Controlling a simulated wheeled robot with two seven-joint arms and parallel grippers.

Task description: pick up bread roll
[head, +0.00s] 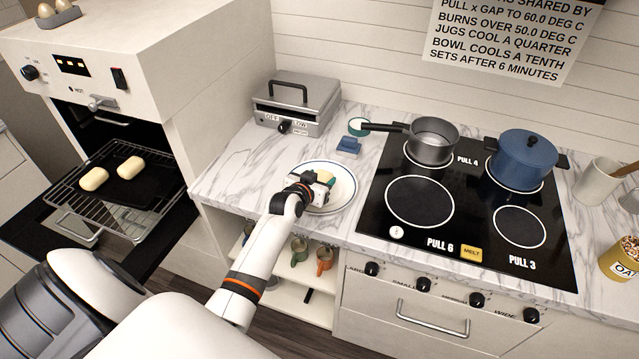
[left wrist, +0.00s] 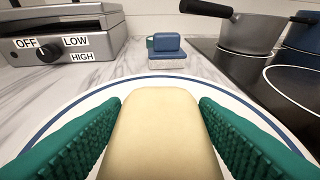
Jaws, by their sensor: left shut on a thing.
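A pale bread roll (left wrist: 160,125) sits between the green ridged fingers of my left gripper (left wrist: 160,140), which touch it on both sides. In the head view my left gripper (head: 324,178) is over the white plate (head: 343,196) with a blue rim, and hides most of that roll. The plate also shows behind the roll in the left wrist view (left wrist: 92,98). I cannot tell whether the roll touches the plate. Two more bread rolls, one on the left (head: 94,179) and one on the right (head: 131,167), lie on a dark tray in the open oven.
A grey press (head: 298,100) and a blue block (head: 348,146) stand behind the plate. The black hob (head: 468,205) is to the right, with a grey saucepan (head: 431,142) and a blue pot (head: 523,160). Marble counter is clear left of the plate.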

